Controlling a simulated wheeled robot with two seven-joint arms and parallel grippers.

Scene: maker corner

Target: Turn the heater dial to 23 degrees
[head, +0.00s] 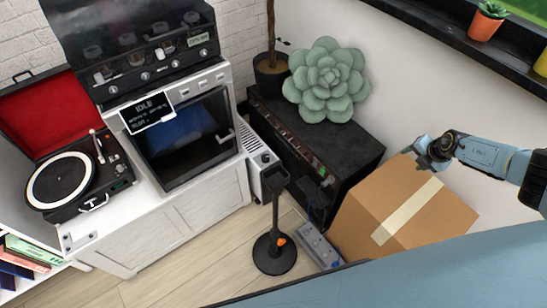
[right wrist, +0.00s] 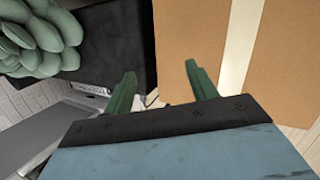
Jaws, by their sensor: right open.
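A white heater (head: 256,165) with a slotted grille stands on the floor between the white cabinet and the black amplifier-like box. A small dark round spot on its top end (head: 265,158) may be the dial; its setting is too small to read. My right gripper (head: 424,162) is above the cardboard box at the right, well away from the heater. In the right wrist view its two green fingers (right wrist: 160,76) are apart with nothing between them. A grey shape at the lower left there may be the heater; I cannot tell. My left gripper is not in view.
A cardboard box (head: 415,215) lies below my right gripper. A black cabinet (head: 350,152) with a green succulent cushion (head: 326,80) stands beside the heater. A black stand (head: 274,252) and a power strip (head: 319,246) are on the floor in front. Bare floor lies left of the stand.

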